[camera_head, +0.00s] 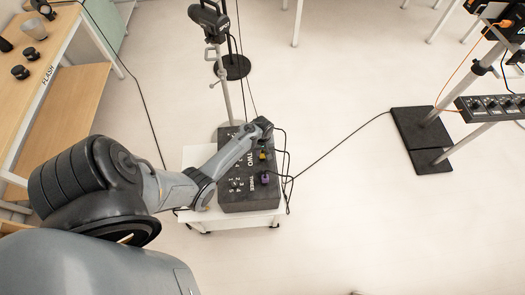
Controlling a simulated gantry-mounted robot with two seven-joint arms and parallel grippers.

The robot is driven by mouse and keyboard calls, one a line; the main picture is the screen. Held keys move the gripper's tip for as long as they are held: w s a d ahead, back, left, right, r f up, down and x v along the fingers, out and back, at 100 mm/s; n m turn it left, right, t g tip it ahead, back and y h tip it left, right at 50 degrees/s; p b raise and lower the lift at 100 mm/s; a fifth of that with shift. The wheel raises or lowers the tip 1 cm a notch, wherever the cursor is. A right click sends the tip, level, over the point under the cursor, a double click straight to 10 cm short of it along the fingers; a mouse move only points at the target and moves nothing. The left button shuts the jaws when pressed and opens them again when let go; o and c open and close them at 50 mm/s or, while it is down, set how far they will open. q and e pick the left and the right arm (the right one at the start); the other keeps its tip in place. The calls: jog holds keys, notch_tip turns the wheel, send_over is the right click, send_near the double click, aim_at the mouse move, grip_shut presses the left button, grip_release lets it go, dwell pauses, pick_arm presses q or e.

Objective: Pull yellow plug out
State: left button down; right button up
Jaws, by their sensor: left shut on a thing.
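The yellow plug (262,155) shows as a small yellow spot at the right side of the dark box's (249,203) top. My left gripper (261,143) reaches over the box from the left and points down, shut on the yellow plug. The fingers are small and dark here, and the hand partly hides them. A purple plug (265,179) sits on the box nearer to me, apart from the gripper. White lettering with "TWO" and "THREE" marks the box top. My right gripper is not in view.
The box stands on a low white wheeled cart (199,216). Black cables loop at its right side, and one runs to dark base plates (420,132). A stand (232,67) rises behind. A wooden shelf (65,105) is at left. The floor at lower right is clear.

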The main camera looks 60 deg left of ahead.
pick_arm(q)
jog(key=shift+r+p, duration=0.4)
jog(key=shift+p, duration=0.45)
dwell(1.1)
jog(key=shift+r, duration=0.1)
dwell(0.6)
jog(key=shift+r, duration=0.1)
jog(key=shift+r+p, duration=0.35)
jog(key=shift+p, duration=0.4)
jog(key=shift+r, duration=0.15)
jog(key=shift+r+p, duration=1.2)
jog(key=shift+p, duration=0.35)
